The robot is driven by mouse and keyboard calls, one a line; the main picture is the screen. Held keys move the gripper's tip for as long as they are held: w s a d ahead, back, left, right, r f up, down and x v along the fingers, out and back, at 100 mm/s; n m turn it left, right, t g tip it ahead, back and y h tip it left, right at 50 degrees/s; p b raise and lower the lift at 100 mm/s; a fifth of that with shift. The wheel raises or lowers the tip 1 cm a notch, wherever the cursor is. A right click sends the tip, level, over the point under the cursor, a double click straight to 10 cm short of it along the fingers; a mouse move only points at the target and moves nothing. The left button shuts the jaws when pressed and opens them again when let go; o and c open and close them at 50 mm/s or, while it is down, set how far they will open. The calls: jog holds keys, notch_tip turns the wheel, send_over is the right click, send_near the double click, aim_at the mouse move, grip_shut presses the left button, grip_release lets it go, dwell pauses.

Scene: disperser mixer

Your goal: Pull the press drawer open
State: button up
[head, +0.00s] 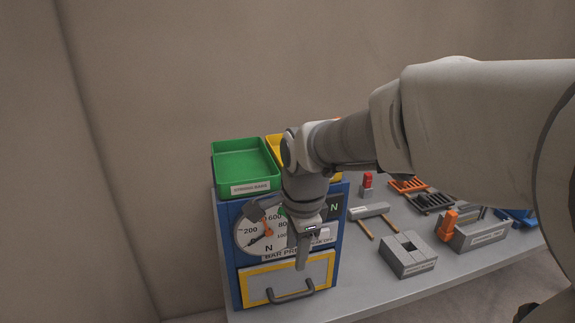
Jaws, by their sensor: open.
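The press is a blue box (226,240) at the left end of the bench, with a dial gauge (250,240) on its front. Its drawer (255,283) is a grey panel with a yellow border, low on the front, and it looks closed. A dark grey bow handle (291,297) sits on the lower part of the drawer. My gripper (302,262) points down in front of the press, above the handle and apart from it in the picture. It is open and I see nothing in it. It hides part of the gauge and panel; its exact distance from the front is unclear.
A green tray (240,161) and a yellow tray (272,146) sit on top of the press. To the right, the grey bench (357,283) carries a mallet (369,211), a grey block (408,258) and an orange-and-grey vise (480,236). My arm crosses the upper right.

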aim_at(289, 297)
jog(key=w+f, duration=0.1)
jog(key=f, duration=0.4)
jog(key=w+f+b, duration=0.1)
jog(key=f, duration=0.5)
jog(key=w+a+f, duration=0.1)
jog(key=f, duration=0.5)
jog(key=shift+w+f+b, duration=0.1)
jog(key=shift+b, duration=0.3)
grip_shut()
dwell(0.6)
